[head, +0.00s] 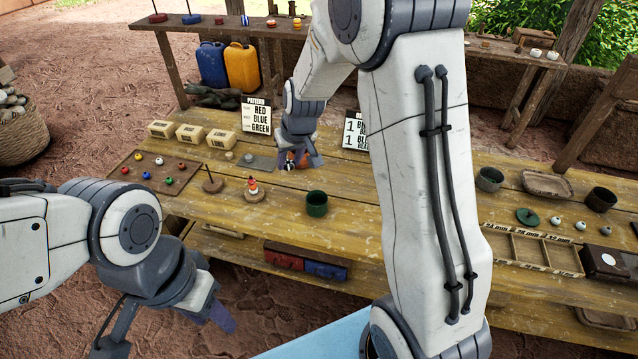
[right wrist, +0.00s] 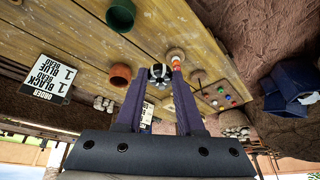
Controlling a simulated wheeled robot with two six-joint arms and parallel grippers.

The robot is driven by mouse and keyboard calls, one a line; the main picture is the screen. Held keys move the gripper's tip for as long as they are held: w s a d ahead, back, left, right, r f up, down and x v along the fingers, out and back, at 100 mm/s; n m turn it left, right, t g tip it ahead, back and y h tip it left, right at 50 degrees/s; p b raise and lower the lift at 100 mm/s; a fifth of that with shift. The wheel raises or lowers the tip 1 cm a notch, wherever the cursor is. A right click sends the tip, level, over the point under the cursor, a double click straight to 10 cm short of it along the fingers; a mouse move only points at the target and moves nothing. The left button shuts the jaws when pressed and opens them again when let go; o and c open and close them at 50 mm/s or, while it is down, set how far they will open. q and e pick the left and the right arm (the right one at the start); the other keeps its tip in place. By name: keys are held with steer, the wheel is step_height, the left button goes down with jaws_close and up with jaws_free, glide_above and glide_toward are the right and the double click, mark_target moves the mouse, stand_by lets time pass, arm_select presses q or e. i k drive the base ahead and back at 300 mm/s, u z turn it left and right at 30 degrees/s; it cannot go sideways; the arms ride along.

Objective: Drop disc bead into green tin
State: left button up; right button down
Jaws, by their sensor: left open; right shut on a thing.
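The green tin (head: 316,203) stands upright and open near the front edge of the table; it also shows in the right wrist view (right wrist: 121,15). My right gripper (head: 300,164) is over the table behind the tin, apart from it. In the right wrist view its fingers (right wrist: 162,74) are shut on a small black-and-white bead (right wrist: 158,73), which looks like the disc bead, though its shape is partly hidden. My left gripper (head: 166,332) is open and empty, low in front of the table's left part.
A terracotta cup (right wrist: 120,76) stands close by my right gripper. A peg with stacked beads (head: 253,189) stands left of the tin. A bead board (head: 154,172) lies further left. Order cards (head: 257,115) stand behind. Bare table lies around the tin.

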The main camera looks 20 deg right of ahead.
mark_target(320, 207)
steer(key=u, duration=1.3)
steer(key=i, duration=0.95)
steer(key=z, duration=2.05)
